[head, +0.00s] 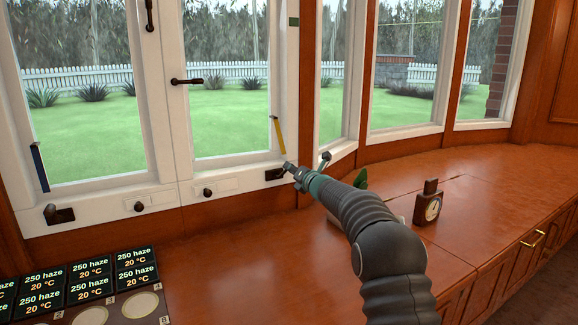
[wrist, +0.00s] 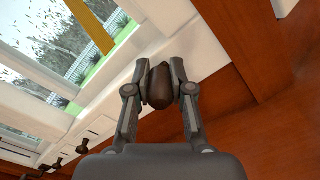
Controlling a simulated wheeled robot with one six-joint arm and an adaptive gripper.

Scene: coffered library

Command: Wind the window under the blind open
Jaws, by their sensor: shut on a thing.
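My gripper (head: 292,170) is at the lower right corner of the middle window (head: 230,110), by a dark winder (head: 275,174) on the white sill. In the wrist view my gripper (wrist: 160,72) is shut on a dark brown knob (wrist: 160,86), one finger on each side. The knob appears to be the winder's handle; its joint to the winder is hidden. A second dark winder (head: 59,214) sits under the left window (head: 80,100). A yellow strip (head: 279,135) stands beside the middle window and a blue strip (head: 39,167) beside the left one. No blind shows.
A small dark clock (head: 428,205) stands on the wooden counter (head: 490,200), right of my arm. A green leafy thing (head: 361,178) is partly hidden behind my arm. Dark display tiles (head: 90,280) lie at the lower left. Small round knobs (head: 208,193) line the sill.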

